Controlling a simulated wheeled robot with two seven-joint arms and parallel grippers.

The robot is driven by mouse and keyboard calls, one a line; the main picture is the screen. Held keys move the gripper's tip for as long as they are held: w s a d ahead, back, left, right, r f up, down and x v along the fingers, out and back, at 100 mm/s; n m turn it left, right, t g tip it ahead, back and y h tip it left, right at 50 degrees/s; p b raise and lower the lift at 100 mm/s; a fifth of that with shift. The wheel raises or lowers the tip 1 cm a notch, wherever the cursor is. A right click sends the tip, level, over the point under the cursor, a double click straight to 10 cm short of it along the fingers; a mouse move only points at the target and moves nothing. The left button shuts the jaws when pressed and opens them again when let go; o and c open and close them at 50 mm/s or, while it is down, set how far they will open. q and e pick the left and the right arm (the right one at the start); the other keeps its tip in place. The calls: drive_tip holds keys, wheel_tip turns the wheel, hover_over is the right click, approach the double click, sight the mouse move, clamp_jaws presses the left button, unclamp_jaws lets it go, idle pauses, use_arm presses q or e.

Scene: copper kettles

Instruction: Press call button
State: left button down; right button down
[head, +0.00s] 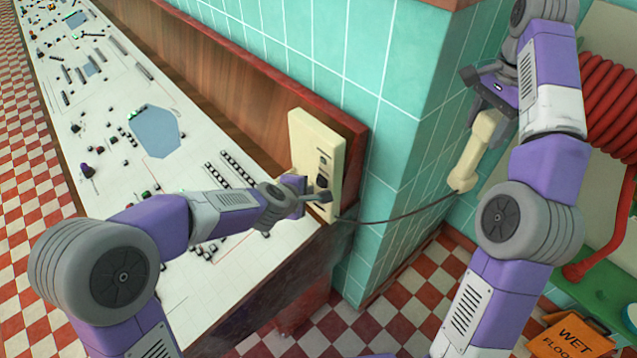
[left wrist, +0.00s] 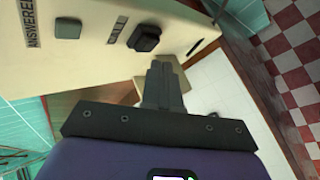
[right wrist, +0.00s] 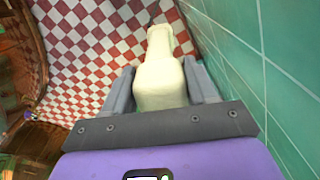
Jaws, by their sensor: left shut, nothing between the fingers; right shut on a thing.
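The call button (left wrist: 145,39) is a black square knob beside the word CALL on a cream panel (left wrist: 90,40) in the left wrist view. The panel stands against the wood backboard at the counter's end in the head view (head: 306,135). My left gripper (left wrist: 163,68) is shut and empty. Its tips are close to the panel, just below and right of the call button in the left wrist view; I cannot tell whether they touch the panel. My right gripper (right wrist: 160,84) is shut on a cream handset (right wrist: 160,70), held beside the tiled wall (head: 484,140).
A dark cord (head: 405,212) runs between the panel area and the handset. A second dark button (left wrist: 68,28) sits beside the word ANSWERED. A white counter (head: 100,95) carries many small parts. A red coiled hose (head: 608,100) and an orange wet-floor sign (head: 572,335) are at the right.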

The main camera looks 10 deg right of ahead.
drive_tip(key=shift+r, duration=0.1)
idle(0.4)
use_arm(q)
drive_tip(key=shift+w+d, duration=0.25)
drive_tip(key=shift+d, duration=0.1)
use_arm(e)
drive_tip(key=shift+r, duration=0.15)
use_arm(q)
drive_tip(key=shift+w+d+p, duration=0.2)
drive_tip(key=shift+d+p, duration=0.05)
drive_tip(key=shift+p, duration=0.1)
use_arm(e)
drive_tip(key=shift+r, duration=0.2)
drive_tip(key=shift+f, duration=0.1)
idle(0.4)
use_arm(q)
drive_tip(key=shift+s+a+b, duration=0.3)
drive_tip(key=shift+s+a, duration=0.15)
drive_tip(key=shift+a, duration=0.2)
use_arm(e)
drive_tip(key=shift+f, duration=0.2)
